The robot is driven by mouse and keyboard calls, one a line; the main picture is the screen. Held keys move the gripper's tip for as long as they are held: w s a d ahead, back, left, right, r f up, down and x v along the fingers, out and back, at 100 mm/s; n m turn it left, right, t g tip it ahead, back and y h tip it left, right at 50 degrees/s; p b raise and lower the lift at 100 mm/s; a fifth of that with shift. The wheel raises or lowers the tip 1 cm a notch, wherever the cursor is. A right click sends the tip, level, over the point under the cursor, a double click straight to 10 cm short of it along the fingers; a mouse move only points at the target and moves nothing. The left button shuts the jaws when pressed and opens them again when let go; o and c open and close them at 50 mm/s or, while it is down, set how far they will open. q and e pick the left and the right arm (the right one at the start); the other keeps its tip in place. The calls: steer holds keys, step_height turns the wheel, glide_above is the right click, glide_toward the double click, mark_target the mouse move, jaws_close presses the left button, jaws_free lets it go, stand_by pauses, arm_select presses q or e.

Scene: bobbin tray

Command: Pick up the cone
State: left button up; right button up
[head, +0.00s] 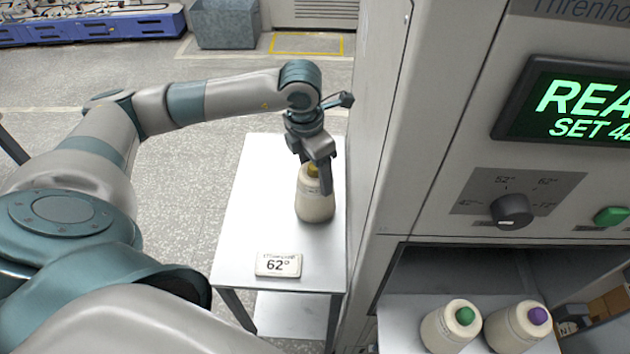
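A cream cone with a yellow tip (312,205) stands upright on a narrow white side table (255,215). My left gripper (316,172) is at the top of this cone, pointing down, with a finger beside the yellow tip. The gripper hides part of the tip, and I cannot tell whether the fingers are closed on it. Two more cream cones, one with a green tip (446,328) and one with a purple tip (512,330), stand in the machine's lower opening. My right gripper is not in view.
A card reading 62° (278,265) lies near the table's front edge. The tall machine (440,110) stands close along the table's right side, with a lit READY-type display (580,105), a dial (511,211) and a green button (611,216). Floor left of the table is clear.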

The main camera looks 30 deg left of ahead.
arm_select(q)
steer(key=c, duration=0.8)
steer(key=shift+r, duration=0.1)
steer(key=shift+r+b, duration=0.3)
steer(key=shift+r, duration=0.15)
step_height(320, 180, up, 7)
steer(key=b, duration=0.2)
steer(key=shift+r+b, duration=0.2)
steer(key=shift+b, duration=0.1)
steer(key=shift+r, duration=0.8)
